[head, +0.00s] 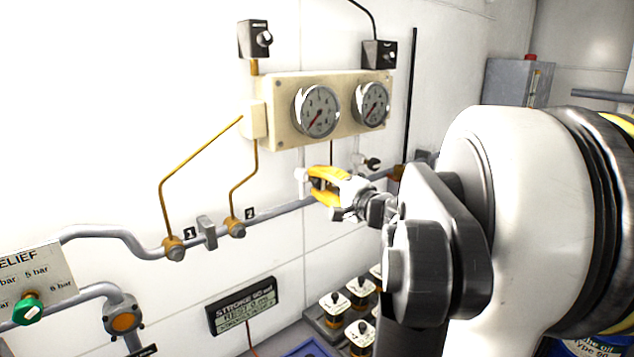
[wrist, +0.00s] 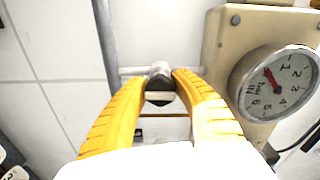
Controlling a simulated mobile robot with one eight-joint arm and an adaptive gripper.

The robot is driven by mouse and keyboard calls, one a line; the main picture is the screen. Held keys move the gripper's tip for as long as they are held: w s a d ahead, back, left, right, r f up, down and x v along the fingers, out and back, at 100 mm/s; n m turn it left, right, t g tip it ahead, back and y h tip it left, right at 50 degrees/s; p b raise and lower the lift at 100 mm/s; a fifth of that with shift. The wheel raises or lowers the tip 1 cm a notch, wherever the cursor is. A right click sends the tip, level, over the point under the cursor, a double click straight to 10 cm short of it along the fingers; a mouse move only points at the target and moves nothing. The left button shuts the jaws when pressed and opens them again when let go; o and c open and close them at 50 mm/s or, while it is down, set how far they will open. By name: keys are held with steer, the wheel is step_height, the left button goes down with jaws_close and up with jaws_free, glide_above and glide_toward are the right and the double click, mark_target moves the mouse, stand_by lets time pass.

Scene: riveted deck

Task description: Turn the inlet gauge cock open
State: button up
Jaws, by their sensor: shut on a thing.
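My gripper (head: 318,185), with yellow fingers, is at the wall just below the cream gauge panel (head: 285,134). In the wrist view my fingertips (wrist: 164,82) are closed around a small grey and dark gauge cock (wrist: 159,72), one finger on each side. A thin pale pipe runs behind it. In the head view my fingers mostly cover this cock, so its handle angle is hard to tell. Another small cock (head: 371,163) shows to the right, under the right gauge (head: 371,104). The left gauge (head: 317,110) is above my gripper. I cannot read which cock is labelled inlet.
A grey pipe (head: 280,210) runs along the wall behind my gripper, with brass fittings marked 1 and 2. A green relief knob (head: 27,308) is at lower left. A display (head: 242,306) and several white-topped items (head: 335,302) are below. Black switch boxes (head: 254,39) sit above.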

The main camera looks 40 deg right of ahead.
jaws_close()
steer(key=o, duration=1.2)
jaws_free()
steer(key=shift+s, duration=0.1)
steer(key=s+a, duration=0.1)
steer(key=s, duration=1)
steer(key=shift+s, duration=0.4)
